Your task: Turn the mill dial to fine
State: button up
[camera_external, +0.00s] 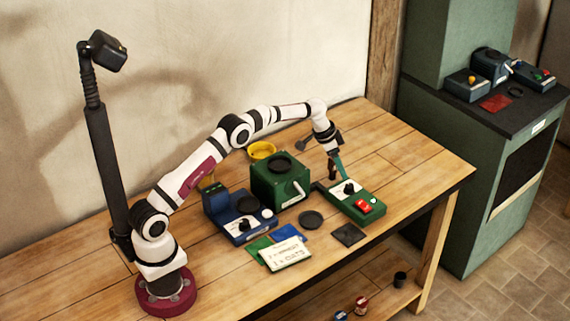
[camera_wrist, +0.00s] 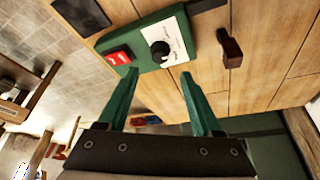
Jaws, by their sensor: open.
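A green control panel (camera_external: 357,203) lies on the table, right of the green mill box (camera_external: 280,181). It carries a black round dial (camera_external: 349,188) on a white plate and a red switch (camera_external: 363,206). In the wrist view the dial (camera_wrist: 160,50) sits on the white plate (camera_wrist: 170,42), with the red switch (camera_wrist: 118,56) to its left. The dial's setting is too small to read. My gripper (camera_external: 337,168) is above the panel, near its dial end. In the wrist view my gripper (camera_wrist: 159,74) is open and empty, its green fingers apart, with the dial showing beyond the gap.
A blue device (camera_external: 241,218) with its own black dial stands left of the mill box. A black disc (camera_external: 311,219), a dark square mat (camera_external: 349,235), a white card (camera_external: 285,258) and a yellow bowl (camera_external: 262,150) lie around. The table's right end is clear.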

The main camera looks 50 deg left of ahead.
aim_at(349, 185)
jog(key=x, duration=0.7)
jog(key=shift+w+d+f, duration=0.1)
jog(key=shift+f, duration=0.25)
grip_shut()
